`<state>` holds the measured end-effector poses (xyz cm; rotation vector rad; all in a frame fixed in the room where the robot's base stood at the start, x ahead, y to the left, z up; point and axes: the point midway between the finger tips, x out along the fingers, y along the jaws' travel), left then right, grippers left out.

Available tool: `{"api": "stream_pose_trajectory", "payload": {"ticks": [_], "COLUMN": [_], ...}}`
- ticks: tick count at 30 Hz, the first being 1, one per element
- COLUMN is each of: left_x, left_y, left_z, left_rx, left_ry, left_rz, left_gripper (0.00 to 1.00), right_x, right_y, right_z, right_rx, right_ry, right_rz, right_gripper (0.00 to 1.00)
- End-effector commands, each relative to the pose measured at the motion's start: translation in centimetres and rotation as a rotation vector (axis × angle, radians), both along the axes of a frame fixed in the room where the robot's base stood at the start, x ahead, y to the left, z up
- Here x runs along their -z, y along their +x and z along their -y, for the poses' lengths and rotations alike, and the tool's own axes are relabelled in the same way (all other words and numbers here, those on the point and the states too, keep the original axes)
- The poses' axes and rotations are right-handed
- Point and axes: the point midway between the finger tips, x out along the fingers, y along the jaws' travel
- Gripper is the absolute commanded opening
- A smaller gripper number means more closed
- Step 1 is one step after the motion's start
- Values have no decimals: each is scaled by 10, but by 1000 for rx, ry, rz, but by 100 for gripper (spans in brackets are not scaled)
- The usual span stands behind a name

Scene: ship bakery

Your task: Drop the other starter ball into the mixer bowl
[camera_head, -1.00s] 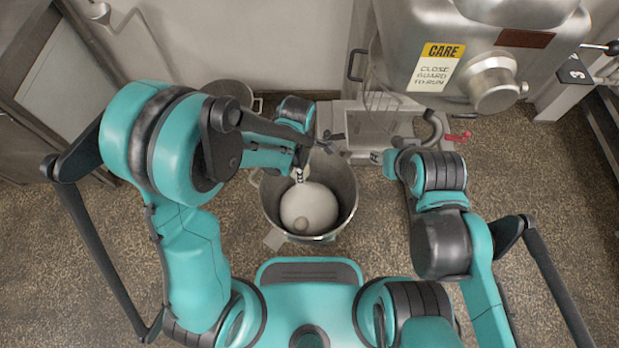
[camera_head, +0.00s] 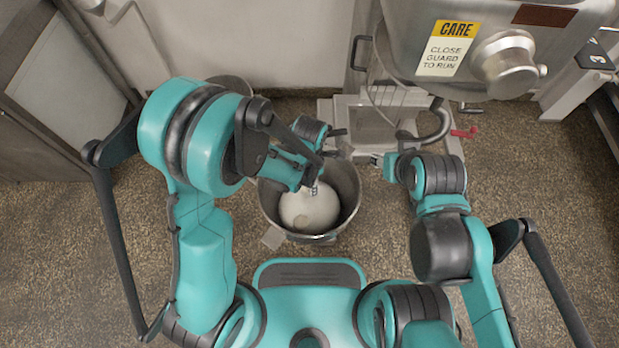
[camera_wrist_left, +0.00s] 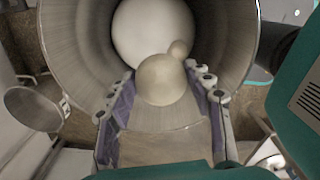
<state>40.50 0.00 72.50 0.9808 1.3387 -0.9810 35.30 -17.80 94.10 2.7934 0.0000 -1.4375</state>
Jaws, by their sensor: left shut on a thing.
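The mixer bowl (camera_head: 353,205) is a deep steel bowl on the floor in front of me. A large pale mass (camera_head: 318,212) lies in it, and a small starter ball (camera_wrist_left: 180,48) rests against that mass. My left gripper (camera_wrist_left: 161,76) is shut on another pale starter ball (camera_wrist_left: 160,88), with a purple-padded finger on each side. In the left wrist view, this ball is in front of the bowl opening. In the head view, my left gripper (camera_head: 314,187) is over the bowl, and my arm hides the held ball. My right gripper (camera_head: 372,160) is right of the bowl; its fingers are too small to read.
The steel mixer head (camera_head: 470,50) with a CARE label hangs at the upper right. The mixer base (camera_head: 375,115) stands behind the bowl. Another round steel vessel (camera_head: 232,84) is partly hidden behind my left arm.

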Motion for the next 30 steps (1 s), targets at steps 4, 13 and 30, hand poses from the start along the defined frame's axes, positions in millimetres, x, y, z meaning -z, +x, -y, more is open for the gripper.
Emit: {"api": "stream_pose_trajectory", "payload": {"ticks": [4,13,30], "left_x": [0,0,-52], "left_y": [0,0,-1], "left_z": [0,0,0], "left_rx": [0,0,0], "left_ry": [0,0,0], "left_rz": [0,0,0], "left_gripper": [20,75,75], "right_x": [0,0,0], "right_y": [0,0,0], "right_z": [0,0,0], "right_rx": [0,0,0], "right_ry": [0,0,0], "right_rz": [0,0,0], "right_gripper": [40,40,40]}}
